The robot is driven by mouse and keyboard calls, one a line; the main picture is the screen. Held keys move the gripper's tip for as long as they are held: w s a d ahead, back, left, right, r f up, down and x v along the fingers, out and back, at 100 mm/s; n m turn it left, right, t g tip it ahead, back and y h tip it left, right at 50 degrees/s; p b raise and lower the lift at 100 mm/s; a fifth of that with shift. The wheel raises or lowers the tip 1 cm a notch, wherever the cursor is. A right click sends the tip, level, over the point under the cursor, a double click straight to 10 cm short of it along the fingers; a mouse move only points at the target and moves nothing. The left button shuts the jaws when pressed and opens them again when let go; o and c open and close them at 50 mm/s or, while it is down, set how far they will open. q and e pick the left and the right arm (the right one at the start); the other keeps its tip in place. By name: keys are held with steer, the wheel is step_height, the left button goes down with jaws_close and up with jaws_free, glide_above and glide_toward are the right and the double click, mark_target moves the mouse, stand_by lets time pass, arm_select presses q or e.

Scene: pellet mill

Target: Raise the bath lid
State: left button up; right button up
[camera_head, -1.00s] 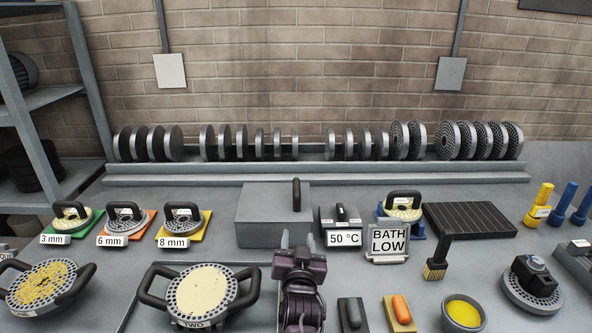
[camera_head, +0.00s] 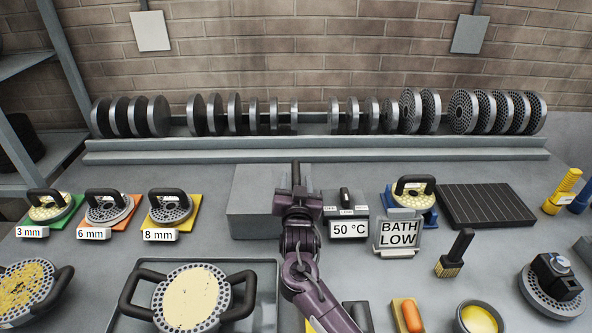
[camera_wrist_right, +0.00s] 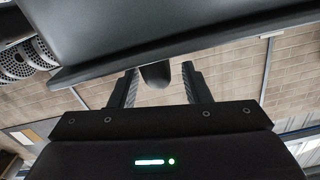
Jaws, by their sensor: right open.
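The bath is a grey box (camera_head: 252,212) with a flat grey lid (camera_head: 258,178) resting on it, at the middle of the bench. A dark upright handle (camera_head: 296,172) stands at the lid's right side. My right gripper (camera_head: 297,188) is in front of the handle and partly hides it and the box's right side. In the right wrist view, the open fingers (camera_wrist_right: 160,85) point at the handle's dark rounded end (camera_wrist_right: 155,74), which shows between the fingertips. I cannot tell whether they touch it. The lid's grey edge (camera_wrist_right: 200,50) shows above. My left gripper is not in view.
A 50 °C box (camera_head: 346,228) stands close right of the bath, with a BATH LOW sign (camera_head: 398,235) beyond it. Plate TWO (camera_head: 190,298) lies in front on the left. A rack of discs (camera_head: 320,148) runs along the back.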

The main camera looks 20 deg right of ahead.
mark_target(296, 175)
steer(key=x, duration=0.3)
steer(key=shift+w+d+f+p, duration=0.1)
steer(key=shift+w+p, duration=0.1)
steer(key=shift+p, duration=0.15)
jaws_close()
